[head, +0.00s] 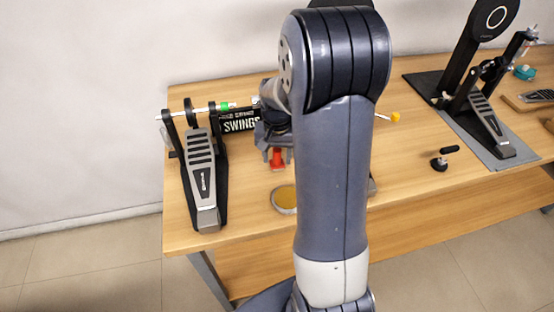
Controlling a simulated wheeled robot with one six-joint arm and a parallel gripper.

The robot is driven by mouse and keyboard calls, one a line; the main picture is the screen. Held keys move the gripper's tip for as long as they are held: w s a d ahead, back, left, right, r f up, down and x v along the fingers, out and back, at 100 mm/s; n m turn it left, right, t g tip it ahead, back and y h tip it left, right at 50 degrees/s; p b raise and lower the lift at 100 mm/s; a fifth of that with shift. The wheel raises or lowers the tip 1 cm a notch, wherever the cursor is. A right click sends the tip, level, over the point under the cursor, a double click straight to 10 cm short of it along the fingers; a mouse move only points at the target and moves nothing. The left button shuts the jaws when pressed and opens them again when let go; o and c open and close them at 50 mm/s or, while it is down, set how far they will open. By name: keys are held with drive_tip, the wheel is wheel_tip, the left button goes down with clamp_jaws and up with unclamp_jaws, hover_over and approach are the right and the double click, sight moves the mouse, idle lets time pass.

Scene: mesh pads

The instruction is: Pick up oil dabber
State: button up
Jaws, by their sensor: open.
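A small red object (277,159), which looks like the oil dabber, stands on the wooden table (225,215) left of my arm. My gripper (276,153) points down right at it and is open. Its fingers appear on either side of the red object's upper part. I cannot tell whether they touch it. My forearm and the gripper body hide the top of the red object.
A drum pedal (203,175) stands left of the gripper, with a black "SWINGS" box (239,121) behind. A round tin (285,199) lies in front, partly behind my arm. A black-handled tool (440,161), another pedal (490,125) and a yellow-tipped stick (394,117) are to the right.

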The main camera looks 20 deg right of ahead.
sight(277, 149)
drive_tip(key=shift+c, duration=0.2)
clamp_jaws()
wheel_tip(277, 149, up, 10)
drive_tip(key=shift+r, duration=0.1)
idle(0.6)
